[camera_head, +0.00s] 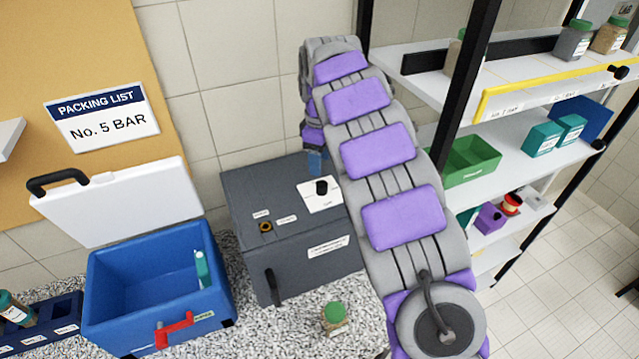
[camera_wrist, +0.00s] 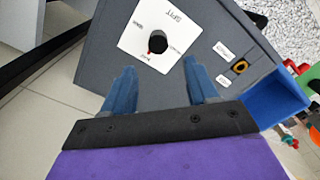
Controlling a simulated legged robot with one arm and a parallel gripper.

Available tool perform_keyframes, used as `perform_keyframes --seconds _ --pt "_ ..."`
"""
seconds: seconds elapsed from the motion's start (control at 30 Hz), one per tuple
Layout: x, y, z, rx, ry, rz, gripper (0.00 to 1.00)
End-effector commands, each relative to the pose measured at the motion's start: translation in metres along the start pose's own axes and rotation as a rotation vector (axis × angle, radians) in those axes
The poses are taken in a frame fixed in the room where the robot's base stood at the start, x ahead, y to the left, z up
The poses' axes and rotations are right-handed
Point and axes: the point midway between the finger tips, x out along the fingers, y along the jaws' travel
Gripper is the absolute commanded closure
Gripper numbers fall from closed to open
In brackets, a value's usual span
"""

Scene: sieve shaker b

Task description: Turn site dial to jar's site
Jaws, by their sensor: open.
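The site dial is a black knob (camera_head: 321,187) on a white plate on top of the dark grey box (camera_head: 245,200). In the wrist view the dial (camera_wrist: 158,44) has a small red mark at its lower left edge, toward a label too small to read. A jar with a green lid (camera_head: 334,319) stands on the speckled counter in front of the box. My gripper (camera_wrist: 159,66) is open and empty, its blue fingers apart, with the dial ahead between them. In the head view the fingers (camera_head: 316,161) show just behind the dial, partly hidden by my arm.
An open blue cooler (camera_head: 140,315) with a raised white lid stands left of the box. A blue rack (camera_head: 60,315) with a jar is at far left. A shelf unit (camera_head: 535,150) with jars and boxes stands right. A packing list sign (camera_head: 103,117) reads "No. 5 BAR".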

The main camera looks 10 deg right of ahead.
Motion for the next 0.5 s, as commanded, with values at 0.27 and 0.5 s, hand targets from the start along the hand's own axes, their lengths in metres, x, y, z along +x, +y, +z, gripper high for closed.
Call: perform_keyframes --seconds 0.27,0.5 --pt "0.053 0.000 0.000 0.002 -0.002 -0.001 0.42" --pt "0.085 -0.001 0.000 0.001 -0.003 -0.002 0.42"
